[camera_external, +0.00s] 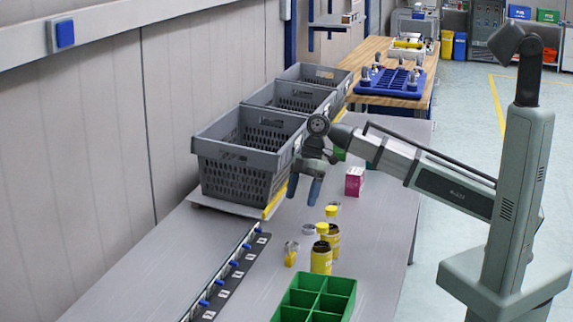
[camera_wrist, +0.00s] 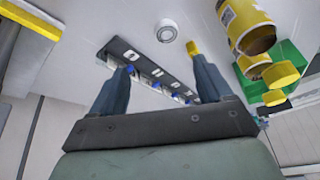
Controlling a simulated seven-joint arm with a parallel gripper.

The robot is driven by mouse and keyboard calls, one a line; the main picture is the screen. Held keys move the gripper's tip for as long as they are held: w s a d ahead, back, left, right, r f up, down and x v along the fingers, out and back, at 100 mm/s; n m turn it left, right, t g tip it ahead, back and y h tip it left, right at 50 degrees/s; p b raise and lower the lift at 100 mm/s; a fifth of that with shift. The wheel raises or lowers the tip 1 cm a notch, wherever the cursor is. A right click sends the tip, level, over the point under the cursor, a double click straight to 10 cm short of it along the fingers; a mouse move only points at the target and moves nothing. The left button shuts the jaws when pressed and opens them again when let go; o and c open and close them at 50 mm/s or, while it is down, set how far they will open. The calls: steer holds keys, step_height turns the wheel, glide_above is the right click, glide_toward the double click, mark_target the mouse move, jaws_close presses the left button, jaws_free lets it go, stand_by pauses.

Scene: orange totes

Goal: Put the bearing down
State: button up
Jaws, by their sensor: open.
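The bearing (camera_external: 308,229), a small grey ring, lies flat on the grey table close to the yellow cans. It also shows in the wrist view (camera_wrist: 167,31), near the top, beyond my fingertips. My gripper (camera_external: 304,188) is open with its blue fingers pointing down, above the table in front of the nearest grey crate. In the wrist view my gripper (camera_wrist: 162,66) has nothing between its fingers, and the bearing is apart from both.
Grey crates (camera_external: 232,152) line the back left. Yellow cans (camera_external: 321,262) and a green divided tray (camera_external: 338,286) stand in front. A black rail with blue parts (camera_external: 228,282) runs along the left. A pink box (camera_external: 354,181) stands right of my gripper.

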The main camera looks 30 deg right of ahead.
steer(key=shift+n, duration=0.8)
steer(key=x, duration=0.8)
steer(key=shift+s+d+f, duration=0.1)
steer(key=shift+s+f, duration=0.1)
steer(key=shift+f, duration=0.05)
steer(key=shift+s+x, duration=0.25)
steer(key=shift+x, duration=0.8)
steer(key=shift+s+x, duration=0.2)
steer(key=shift+x, duration=0.8)
steer(key=shift+a+f, duration=0.3)
steer(key=shift+f, duration=0.15)
steer(key=shift+c, duration=0.3)
steer(key=c, duration=1.2)
